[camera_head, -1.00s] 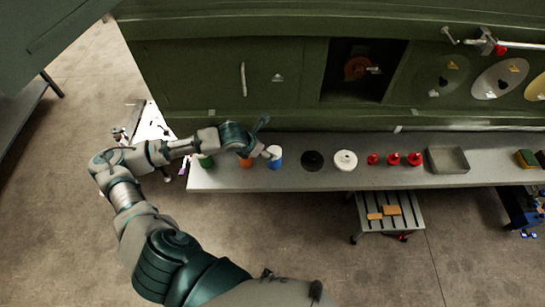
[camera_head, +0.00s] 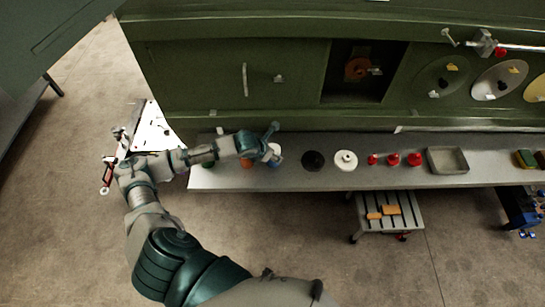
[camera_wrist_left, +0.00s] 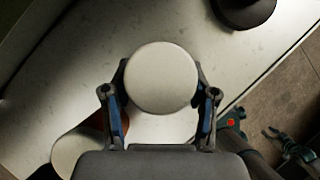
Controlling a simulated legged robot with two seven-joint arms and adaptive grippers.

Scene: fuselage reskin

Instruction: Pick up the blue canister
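The blue canister (camera_head: 274,162) stands on the grey shelf near its left end, partly covered by my left gripper (camera_head: 271,141). In the left wrist view, its round white lid (camera_wrist_left: 162,78) lies between the two spread fingers of my left gripper (camera_wrist_left: 160,92). One finger is on each side of the lid, close to its edge. I cannot tell whether the fingers touch the canister. The canister looks upright on the shelf. My right gripper is not in view.
An orange canister (camera_head: 246,163) and a green one (camera_head: 208,163) stand to the left on the shelf (camera_head: 320,180). A black disc (camera_head: 313,160), a white round part (camera_head: 346,161), red pieces (camera_head: 393,159) and a grey tray (camera_head: 448,160) sit to the right. The green fuselage panel (camera_head: 220,75) rises behind.

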